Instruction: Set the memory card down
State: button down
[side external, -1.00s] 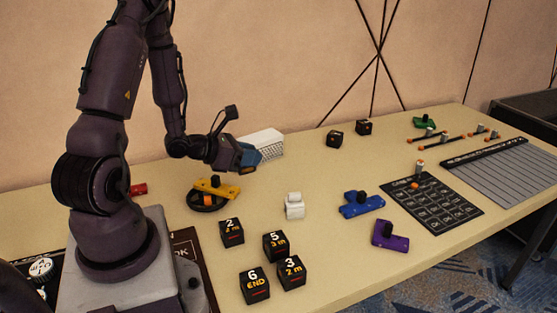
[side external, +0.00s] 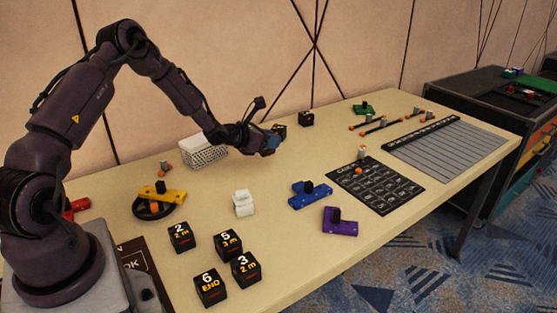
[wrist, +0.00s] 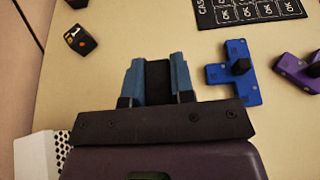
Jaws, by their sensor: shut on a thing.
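My gripper (wrist: 157,80) has blue fingers closed on a dark, flat-looking piece, which I take to be the memory card (wrist: 158,85). Only the part between the fingers shows, and its lower end is hidden by the gripper body. In the side external view my gripper (side external: 271,145) is over the back of the table, right of the white basket and just in front of a black cube. The card cannot be made out there. How high it is above the table I cannot tell.
The white basket (side external: 204,151) stands left of my gripper. Black cubes (side external: 306,118) sit behind it; one shows in the wrist view (wrist: 79,40). Blue (side external: 311,196) and purple (side external: 340,222) pieces and a black grid card (side external: 374,186) lie to the right. Table between is clear.

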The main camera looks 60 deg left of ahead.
jog(key=w+f, duration=0.1)
jog(key=w+a+f, duration=0.1)
jog(key=f, duration=0.1)
jog(key=w+f, duration=0.1)
jog(key=f, duration=0.1)
jog(key=shift+w+a+f, duration=0.15)
jog(key=shift+w+a, duration=0.15)
jog(key=shift+w, duration=0.1)
jog(key=shift+w+a+f, duration=0.1)
jog(key=shift+w+f, duration=0.05)
jog(key=shift+f, duration=1.55)
jog(key=shift+f, duration=0.15)
jog(key=c, duration=1)
grip_release()
